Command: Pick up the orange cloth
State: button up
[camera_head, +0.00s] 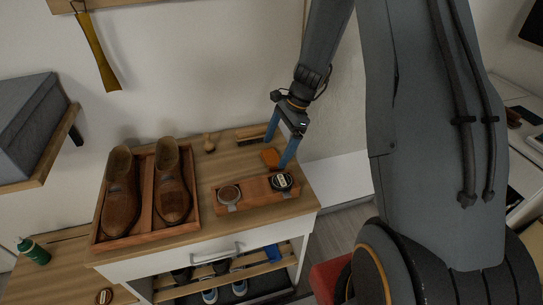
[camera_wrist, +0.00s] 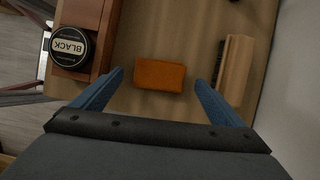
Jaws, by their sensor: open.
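The orange cloth (camera_head: 270,158) is a small folded block on the wooden cabinet top. It lies near the right side of the top, behind the wooden tray with the tins. In the wrist view the orange cloth (camera_wrist: 160,76) lies flat and fully visible, centred a little beyond the fingertips. My gripper (camera_head: 276,154) has its blue fingers spread just above the cabinet top. In the wrist view my gripper (camera_wrist: 158,80) is open and empty, with one finger to each side of the cloth and a gap on both sides.
A wooden tray (camera_head: 248,202) with two tins stands in front of the cloth; the black tin (camera_wrist: 70,47) shows at the left of the wrist view. A wooden brush (camera_wrist: 234,70) lies on the other side. A shoe tray (camera_head: 124,242) holds brown shoes (camera_head: 173,190). A wall rises behind.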

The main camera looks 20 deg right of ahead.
aim_at(274, 154)
jog(key=shift+x, duration=1.15)
jog(key=c, duration=1.1)
jog(key=shift+r, duration=0.15)
notch_tip(274, 154, up, 10)
jog(key=shift+f+b, duration=0.15)
jog(key=shift+b, duration=1)
jog(key=o, duration=0.4)
jog(key=c, duration=0.3)
